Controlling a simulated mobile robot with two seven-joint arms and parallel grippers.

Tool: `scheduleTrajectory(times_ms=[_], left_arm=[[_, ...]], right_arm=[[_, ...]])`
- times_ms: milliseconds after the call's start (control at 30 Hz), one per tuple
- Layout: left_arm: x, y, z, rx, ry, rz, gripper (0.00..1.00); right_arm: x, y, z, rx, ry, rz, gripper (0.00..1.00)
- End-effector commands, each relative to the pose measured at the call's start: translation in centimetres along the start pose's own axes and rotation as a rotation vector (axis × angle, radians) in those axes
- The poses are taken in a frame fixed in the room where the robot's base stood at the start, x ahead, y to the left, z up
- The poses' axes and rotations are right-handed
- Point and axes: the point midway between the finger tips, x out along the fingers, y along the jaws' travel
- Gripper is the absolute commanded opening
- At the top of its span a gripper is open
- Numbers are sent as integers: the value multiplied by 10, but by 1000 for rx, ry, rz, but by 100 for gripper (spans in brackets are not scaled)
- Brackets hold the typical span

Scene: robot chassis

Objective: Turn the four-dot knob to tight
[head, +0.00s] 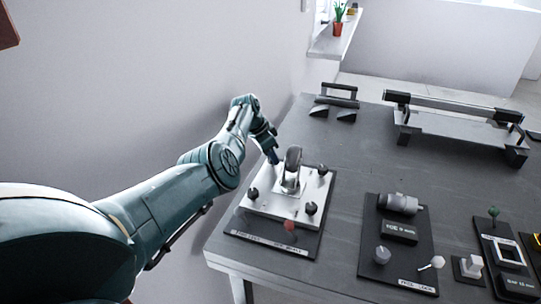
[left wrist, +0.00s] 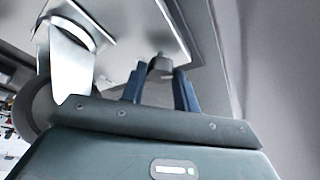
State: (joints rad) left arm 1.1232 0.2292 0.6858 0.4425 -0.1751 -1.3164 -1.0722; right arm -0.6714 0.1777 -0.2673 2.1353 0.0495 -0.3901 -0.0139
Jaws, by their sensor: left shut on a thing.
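A silver plate (head: 275,205) with dark knobs near its corners and a caster wheel (head: 292,160) standing on it lies at the table's left edge. Visible knobs are at the front left (head: 252,193), front right (head: 311,208) and back right (head: 322,170). My left gripper (head: 273,157) is at the plate's back left corner. In the left wrist view, a dark grey knob (left wrist: 160,66) sits between the fingertips of the gripper (left wrist: 158,85), which is shut on it. Dot marks are too small to make out, so I cannot tell which knob has four. My right gripper is not in view.
The caster wheel stands close beside my left gripper. A red knob (head: 290,226) is at the board's front. Another board (head: 398,270) with a motor-like part (head: 400,203) lies to the right. A raised rail fixture (head: 455,118) stands at the back. The table's middle is clear.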

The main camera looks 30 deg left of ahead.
Motion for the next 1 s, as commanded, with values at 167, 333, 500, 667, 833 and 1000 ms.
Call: scheduleTrajectory(times_ms=[167,333,500,667,833,1000], left_arm=[[1,1,1,0,-2,2,8],[1,1,1,-1,-2,2,35],[1,0,0,-1,-2,1,49],[0,0,0,-1,-1,0,52],[-3,0,0,-1,0,0,52],[-20,-1,-1,-2,-1,-4,52]], right_arm=[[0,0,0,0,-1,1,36],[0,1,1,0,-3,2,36],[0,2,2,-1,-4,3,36],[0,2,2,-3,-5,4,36],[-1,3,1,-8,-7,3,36],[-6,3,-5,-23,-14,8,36]])
